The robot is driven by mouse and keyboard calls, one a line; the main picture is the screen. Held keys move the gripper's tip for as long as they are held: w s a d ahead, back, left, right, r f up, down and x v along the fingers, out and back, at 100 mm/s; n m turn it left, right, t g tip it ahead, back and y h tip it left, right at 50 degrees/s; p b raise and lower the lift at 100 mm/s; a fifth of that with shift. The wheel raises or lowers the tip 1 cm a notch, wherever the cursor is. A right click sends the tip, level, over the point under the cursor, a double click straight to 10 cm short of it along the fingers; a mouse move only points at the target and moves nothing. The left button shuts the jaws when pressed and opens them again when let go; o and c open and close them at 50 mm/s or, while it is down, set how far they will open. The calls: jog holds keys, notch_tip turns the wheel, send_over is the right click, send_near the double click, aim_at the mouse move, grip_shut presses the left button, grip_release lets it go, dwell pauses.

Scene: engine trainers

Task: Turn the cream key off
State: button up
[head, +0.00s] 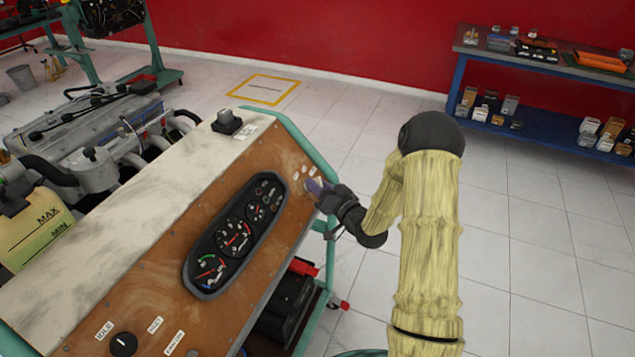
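The brown instrument panel (150,290) of an engine trainer slopes across the middle of the head view, with a dark gauge cluster (236,232) on it. My gripper (316,188) is at the panel's upper right edge, reaching in from the right, with its purplish fingertips close against the panel face. Small pale labels or fittings (303,172) show just above the fingertips. I cannot make out the cream key; it may be hidden behind my fingers. Whether the fingers are open, shut or touching anything is too small to tell.
A green frame rail (303,143) borders the panel beside my gripper. A black knob (123,344) sits at the lower left, and a dark switch box (227,121) stands on the top. An engine (90,140) is behind. Shelves (540,120) stand far right; the tiled floor between is clear.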

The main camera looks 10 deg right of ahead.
jog(key=shift+w+a, duration=0.2)
jog(key=shift+w, duration=0.15)
grip_shut()
